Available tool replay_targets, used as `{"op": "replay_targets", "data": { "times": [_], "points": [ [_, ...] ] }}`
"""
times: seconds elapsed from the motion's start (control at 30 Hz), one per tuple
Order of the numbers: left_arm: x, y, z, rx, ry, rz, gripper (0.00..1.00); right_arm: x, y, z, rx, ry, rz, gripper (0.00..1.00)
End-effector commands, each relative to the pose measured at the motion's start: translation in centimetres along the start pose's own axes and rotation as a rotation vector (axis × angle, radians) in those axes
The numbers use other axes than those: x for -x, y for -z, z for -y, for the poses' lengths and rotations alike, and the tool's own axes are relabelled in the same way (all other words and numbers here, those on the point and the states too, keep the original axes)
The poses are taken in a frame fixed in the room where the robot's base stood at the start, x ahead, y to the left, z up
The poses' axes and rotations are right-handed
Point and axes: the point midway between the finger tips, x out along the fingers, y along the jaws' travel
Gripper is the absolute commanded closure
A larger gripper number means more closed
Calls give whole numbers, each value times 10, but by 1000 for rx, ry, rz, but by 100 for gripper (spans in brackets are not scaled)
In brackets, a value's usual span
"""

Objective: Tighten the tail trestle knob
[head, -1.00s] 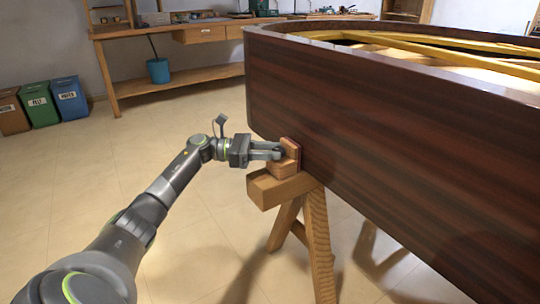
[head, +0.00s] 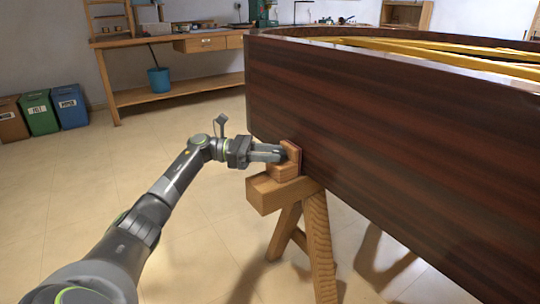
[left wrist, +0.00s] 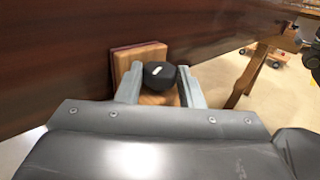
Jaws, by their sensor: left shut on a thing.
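The tail trestle knob (left wrist: 160,73) is black with a white mark on its face. It shows in the left wrist view, between the two fingers of my left gripper (left wrist: 160,88). In the head view my left gripper (head: 283,153) is shut on it and hides it. The knob sits at a wooden clamp block (head: 291,158) on top of the wooden trestle (head: 268,193). The block stands against the dark piano case (head: 400,140); it also shows in the left wrist view (left wrist: 138,58).
The long piano case fills the right side. A workbench (head: 180,92) with a blue bucket (head: 159,80) on its lower shelf stands at the back. Brown, green and blue bins (head: 40,112) stand at the far left. The floor left of the trestle is clear.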

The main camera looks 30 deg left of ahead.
Motion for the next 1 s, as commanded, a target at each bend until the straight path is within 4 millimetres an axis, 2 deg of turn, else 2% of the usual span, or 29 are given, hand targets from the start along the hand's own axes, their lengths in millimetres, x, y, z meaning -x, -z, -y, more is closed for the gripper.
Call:
{"op": "replay_targets", "data": {
  "times": [0.5, 0.53, 0.67, 1.0],
  "points": [
    [0, 0, 0, 0, 1, 0, 89, 2, 0, -1, 0, -4, 3, 64],
    [0, 0, 0, 0, 0, 0, 62, 2, 0, -1, 0, -4, 4, 64],
    [0, 0, 0, 0, 1, 0, 45, 2, 0, -1, 1, -4, 6, 64],
    [0, -2, -1, 0, -8, 1, 44, -1, 1, -1, 1, -7, 6, 64]
  ]
}}
